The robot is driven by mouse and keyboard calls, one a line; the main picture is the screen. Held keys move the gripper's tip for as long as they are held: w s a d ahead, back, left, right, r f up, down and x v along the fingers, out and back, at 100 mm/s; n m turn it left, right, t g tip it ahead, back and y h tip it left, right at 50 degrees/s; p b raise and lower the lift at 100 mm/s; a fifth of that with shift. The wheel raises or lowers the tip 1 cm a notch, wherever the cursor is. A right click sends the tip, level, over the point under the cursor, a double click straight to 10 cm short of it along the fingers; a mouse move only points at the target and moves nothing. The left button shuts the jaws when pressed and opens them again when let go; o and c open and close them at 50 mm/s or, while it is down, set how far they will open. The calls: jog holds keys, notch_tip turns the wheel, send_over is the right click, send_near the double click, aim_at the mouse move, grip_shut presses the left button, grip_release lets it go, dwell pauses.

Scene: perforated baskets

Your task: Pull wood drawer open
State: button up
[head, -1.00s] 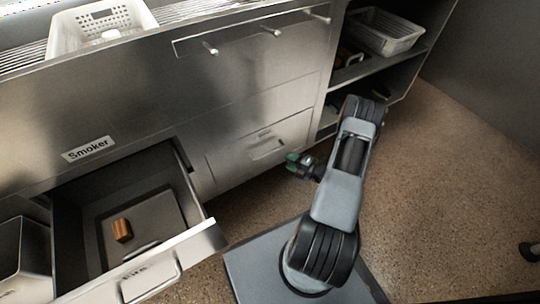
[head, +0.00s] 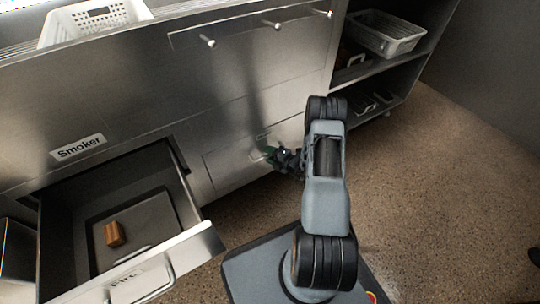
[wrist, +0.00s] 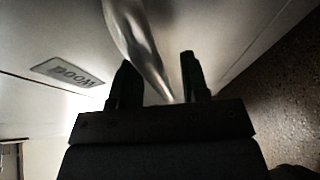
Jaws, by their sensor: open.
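The wood drawer (head: 228,165) is a closed metal front in the cabinet, right of the open drawer. In the wrist view its "Wood" label (wrist: 68,72) shows at the left. Its curved metal handle (wrist: 140,45) runs down between the two dark fingers of my gripper (wrist: 155,82). The fingers are apart, one on each side of the handle, and I cannot tell whether either touches it. In the head view my gripper (head: 268,153) is at the drawer front, and it hides most of the handle.
An open drawer labelled "Fire" (head: 185,243) sticks out at the left with a brown block (head: 114,234) inside. A "Smoker" label (head: 78,148) is above it. White baskets stand on the counter (head: 92,20) and right shelf (head: 385,36).

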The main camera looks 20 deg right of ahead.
grip_shut()
jog(key=shift+s, duration=0.1)
dwell(0.4)
